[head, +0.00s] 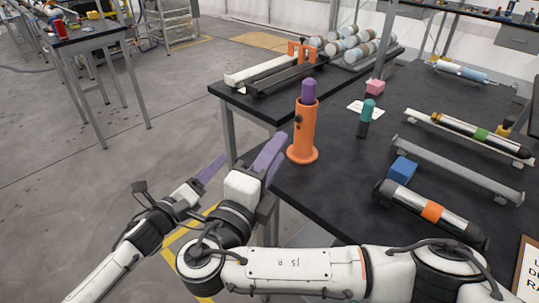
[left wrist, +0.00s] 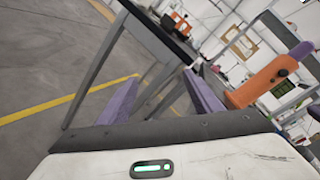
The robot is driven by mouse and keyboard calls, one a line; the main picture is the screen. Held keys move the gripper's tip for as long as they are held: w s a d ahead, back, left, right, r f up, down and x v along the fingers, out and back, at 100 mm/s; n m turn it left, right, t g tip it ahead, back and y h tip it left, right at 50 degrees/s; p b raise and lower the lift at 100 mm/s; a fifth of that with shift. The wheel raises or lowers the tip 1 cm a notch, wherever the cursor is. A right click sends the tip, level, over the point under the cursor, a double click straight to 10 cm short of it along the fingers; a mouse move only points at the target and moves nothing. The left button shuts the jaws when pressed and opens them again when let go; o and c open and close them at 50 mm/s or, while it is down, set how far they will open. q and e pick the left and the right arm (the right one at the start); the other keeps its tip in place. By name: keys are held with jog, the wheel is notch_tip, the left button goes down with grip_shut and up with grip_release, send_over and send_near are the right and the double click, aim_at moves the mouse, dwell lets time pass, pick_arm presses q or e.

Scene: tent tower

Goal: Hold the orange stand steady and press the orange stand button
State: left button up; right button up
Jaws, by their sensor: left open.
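The orange stand (head: 303,135) is an upright tube on a round base near the table's left edge. A purple cylinder (head: 309,90) sticks out of its top. A dark round button (head: 298,119) is on its side; it also shows in the left wrist view (left wrist: 283,72). My left gripper (head: 212,168) is left of the stand, apart from it, off the table edge. In the left wrist view its purple fingers (left wrist: 160,95) are spread with nothing between them. My right gripper (head: 270,153) is just left of the stand's base; its finger gap is hidden.
The black table (head: 335,205) carries a blue block (head: 402,170), a teal-topped cylinder (head: 367,112), a pink block (head: 375,86) and several tubes on rails. A rack (head: 275,75) stands behind the stand. My right arm crosses the front.

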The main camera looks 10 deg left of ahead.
pick_arm(q)
notch_tip(320, 180, up, 5)
jog(key=w+d+m+h, duration=0.2)
jog(key=m, duration=0.3)
jog(key=m+g+h, duration=0.4)
jog(key=m+h, duration=0.2)
jog(key=m, duration=0.4)
send_near(296, 143)
jog(key=shift+x, duration=1.05)
jog(key=shift+w+d, duration=0.1)
jog(key=shift+d, duration=0.05)
jog(key=x, duration=1)
jog(key=shift+r, duration=0.15)
jog(key=c, duration=1.3)
pick_arm(e)
jog(key=shift+c, duration=0.2)
grip_shut()
